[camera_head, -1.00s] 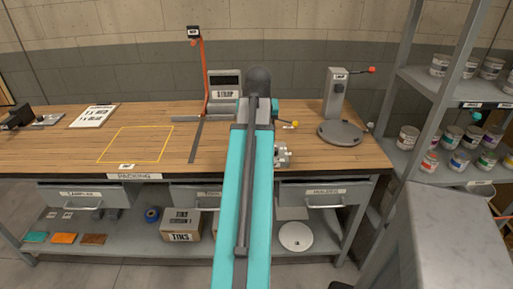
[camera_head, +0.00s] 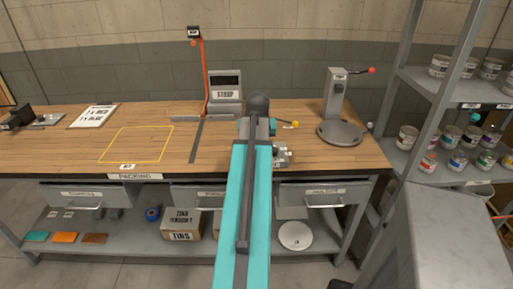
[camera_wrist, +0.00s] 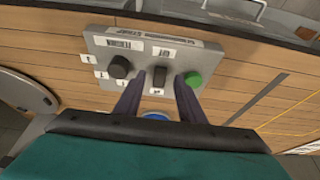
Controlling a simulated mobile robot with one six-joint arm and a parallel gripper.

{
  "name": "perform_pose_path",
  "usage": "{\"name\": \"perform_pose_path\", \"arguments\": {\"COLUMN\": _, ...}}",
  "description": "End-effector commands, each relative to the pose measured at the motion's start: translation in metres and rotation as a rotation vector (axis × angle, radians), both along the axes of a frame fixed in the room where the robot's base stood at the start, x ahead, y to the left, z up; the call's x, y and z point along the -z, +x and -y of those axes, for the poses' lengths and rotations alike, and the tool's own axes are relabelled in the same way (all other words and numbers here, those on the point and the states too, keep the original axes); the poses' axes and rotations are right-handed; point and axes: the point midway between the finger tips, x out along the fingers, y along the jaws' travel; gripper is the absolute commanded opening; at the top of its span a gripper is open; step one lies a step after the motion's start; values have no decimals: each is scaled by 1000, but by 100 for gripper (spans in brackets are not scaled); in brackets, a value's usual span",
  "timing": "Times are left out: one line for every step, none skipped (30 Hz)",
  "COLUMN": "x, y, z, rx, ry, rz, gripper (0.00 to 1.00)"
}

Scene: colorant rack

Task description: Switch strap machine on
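The strap machine (camera_head: 225,93), a grey unit labelled STRAP, stands at the back of the bench beside an orange upright (camera_head: 204,75). A grey control box (camera_wrist: 118,42) in the wrist view carries a black round knob (camera_wrist: 119,66), a black rocker switch (camera_wrist: 160,75) under an upside-down OFF label, and a green button (camera_wrist: 193,79). The box shows partly behind my arm in the head view (camera_head: 281,155). My gripper (camera_wrist: 159,82) is open, its two dark fingers apart on either side of the switch. I cannot tell whether they touch the box.
A can press (camera_head: 335,105) with a red-tipped lever stands to the right on the bench. A shelf of tins (camera_head: 400,168) is at far right. A yellow outlined area (camera_head: 135,145) on the left bench is clear. A blue round part (camera_wrist: 155,118) shows between my fingers.

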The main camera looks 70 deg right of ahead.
Motion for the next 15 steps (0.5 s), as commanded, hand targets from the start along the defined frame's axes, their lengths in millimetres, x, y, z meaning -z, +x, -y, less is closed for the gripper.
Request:
{"name": "perform_pose_path", "arguments": {"x": 3, "y": 1, "z": 2, "rx": 0, "ry": 0, "rz": 0, "gripper": 36}}
{"name": "perform_pose_path", "arguments": {"x": 5, "y": 1, "z": 2, "rx": 0, "ry": 0, "rz": 0, "gripper": 36}}
{"name": "perform_pose_path", "arguments": {"x": 7, "y": 1, "z": 3, "rx": 0, "ry": 1, "rz": 0, "gripper": 36}}
{"name": "perform_pose_path", "arguments": {"x": 9, "y": 1, "z": 3, "rx": 0, "ry": 1, "rz": 0, "gripper": 36}}
{"name": "perform_pose_path", "arguments": {"x": 10, "y": 2, "z": 4, "rx": 0, "ry": 1, "rz": 0, "gripper": 36}}
{"name": "perform_pose_path", "arguments": {"x": 12, "y": 2, "z": 4, "rx": 0, "ry": 1, "rz": 0, "gripper": 36}}
{"name": "perform_pose_path", "arguments": {"x": 13, "y": 2, "z": 5, "rx": 0, "ry": 1, "rz": 0, "gripper": 36}}
{"name": "perform_pose_path", "arguments": {"x": 13, "y": 2, "z": 5, "rx": 0, "ry": 0, "rz": 0, "gripper": 36}}
{"name": "perform_pose_path", "arguments": {"x": 14, "y": 2, "z": 5, "rx": 0, "ry": 0, "rz": 0, "gripper": 36}}
{"name": "perform_pose_path", "arguments": {"x": 14, "y": 2, "z": 5, "rx": 0, "ry": 0, "rz": 0, "gripper": 36}}
{"name": "perform_pose_path", "arguments": {"x": 14, "y": 2, "z": 5, "rx": 0, "ry": 0, "rz": 0, "gripper": 36}}
{"name": "perform_pose_path", "arguments": {"x": 14, "y": 2, "z": 5, "rx": 0, "ry": -1, "rz": 0, "gripper": 36}}
{"name": "perform_pose_path", "arguments": {"x": 14, "y": 2, "z": 5, "rx": 0, "ry": -1, "rz": 0, "gripper": 36}}
{"name": "perform_pose_path", "arguments": {"x": 14, "y": 2, "z": 5, "rx": 0, "ry": -1, "rz": 0, "gripper": 36}}
{"name": "perform_pose_path", "arguments": {"x": 14, "y": 2, "z": 5, "rx": 0, "ry": 0, "rz": 0, "gripper": 36}}
